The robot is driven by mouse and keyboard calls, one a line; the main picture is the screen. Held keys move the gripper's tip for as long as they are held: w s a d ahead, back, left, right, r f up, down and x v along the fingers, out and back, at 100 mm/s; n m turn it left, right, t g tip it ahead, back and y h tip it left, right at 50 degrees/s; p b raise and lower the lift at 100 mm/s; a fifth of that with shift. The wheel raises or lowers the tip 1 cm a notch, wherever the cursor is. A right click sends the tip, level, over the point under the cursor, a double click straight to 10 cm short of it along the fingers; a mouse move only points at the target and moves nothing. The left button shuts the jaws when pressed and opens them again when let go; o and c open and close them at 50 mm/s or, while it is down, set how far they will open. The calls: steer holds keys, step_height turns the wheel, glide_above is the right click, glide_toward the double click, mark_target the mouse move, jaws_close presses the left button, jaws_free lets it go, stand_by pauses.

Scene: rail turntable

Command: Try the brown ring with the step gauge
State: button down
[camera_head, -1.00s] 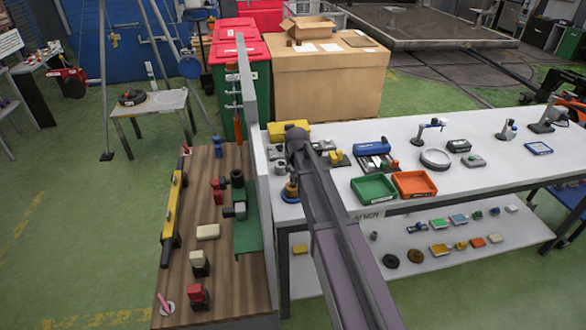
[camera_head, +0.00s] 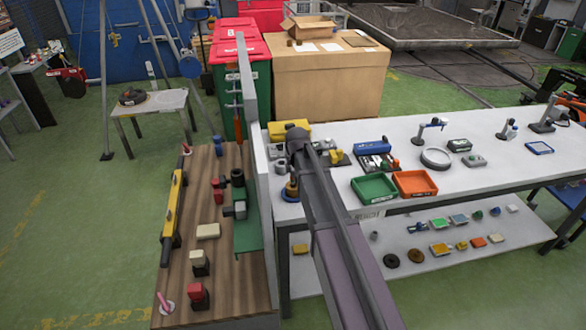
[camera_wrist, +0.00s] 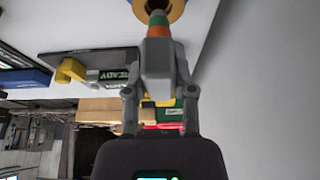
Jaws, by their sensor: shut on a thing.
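The step gauge (camera_wrist: 158,52) has a grey body with orange and green bands toward its narrow end. My gripper (camera_wrist: 158,82) is shut on its grey body in the wrist view. The brown ring (camera_wrist: 176,9) is at the top edge of that view, partly cut off. The gauge's narrow end overlaps the ring's middle there; I cannot tell how deep it sits. In the head view, a brownish ring shape (camera_head: 291,184) shows on a blue base at the white bench's left end, just below my arm's end. My arm hides the gripper in that view.
A pale upright panel (camera_head: 252,130) stands close on the left, between the white bench (camera_head: 330,193) and the wooden table (camera_head: 200,165). A green tray (camera_head: 357,198) and an orange tray (camera_head: 398,193) lie to the right. A yellow box (camera_head: 282,128) is behind.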

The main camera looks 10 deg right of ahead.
steer(key=shift+f+b, duration=2.25)
stand_by(5.0)
stand_by(0.5)
steer(key=shift+c, duration=1.8)
jaws_free()
